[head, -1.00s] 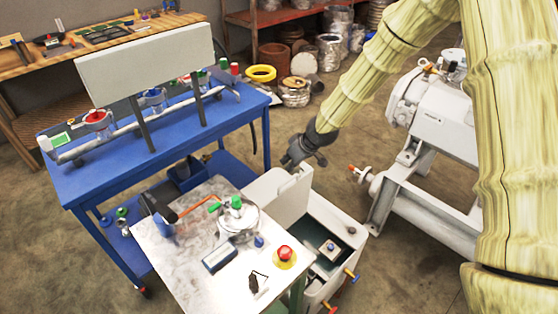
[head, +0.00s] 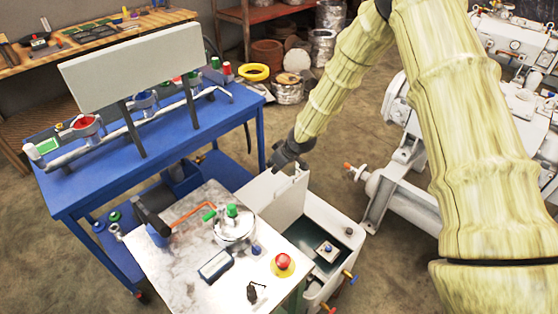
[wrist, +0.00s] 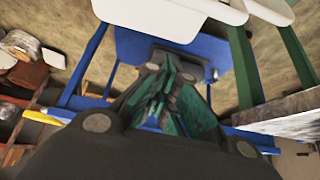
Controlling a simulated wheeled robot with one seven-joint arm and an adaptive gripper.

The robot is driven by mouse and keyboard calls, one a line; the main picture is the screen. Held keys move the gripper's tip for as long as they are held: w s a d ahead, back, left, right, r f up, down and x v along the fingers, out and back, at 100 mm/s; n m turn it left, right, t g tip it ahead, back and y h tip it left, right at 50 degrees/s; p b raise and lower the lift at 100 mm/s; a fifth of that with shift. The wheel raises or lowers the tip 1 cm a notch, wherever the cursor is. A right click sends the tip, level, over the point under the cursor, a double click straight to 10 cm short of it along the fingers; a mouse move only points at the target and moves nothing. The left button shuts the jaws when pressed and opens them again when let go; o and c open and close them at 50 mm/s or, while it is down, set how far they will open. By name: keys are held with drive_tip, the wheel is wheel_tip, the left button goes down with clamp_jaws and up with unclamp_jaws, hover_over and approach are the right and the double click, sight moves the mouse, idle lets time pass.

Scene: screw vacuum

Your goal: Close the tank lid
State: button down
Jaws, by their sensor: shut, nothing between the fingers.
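The tank (head: 345,222) is a white box on the floor with a dark green inside, and its top is open. Its white lid (head: 277,198) stands upright along the tank's far left side. My gripper (head: 276,164) is shut and empty, at the lid's upper edge on the far side in the head view; whether it touches the lid is unclear. In the wrist view my gripper's green-and-dark fingers (wrist: 170,95) are together. A white panel, apparently the lid (wrist: 180,12), shows above them at the top of that view.
A blue cart (head: 85,190) with a grey board is at left. White pump machinery (head: 405,200) stands at right.

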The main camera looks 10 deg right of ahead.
drive_tip(key=s, duration=0.1)
drive_tip(key=s+d+f+p, duration=0.1)
drive_tip(key=s, duration=0.1)
drive_tip(key=shift+s+d+f+p, duration=0.1)
drive_tip(key=shift+d+f+p, duration=0.15)
drive_tip(key=shift+f+p, duration=0.1)
idle(0.4)
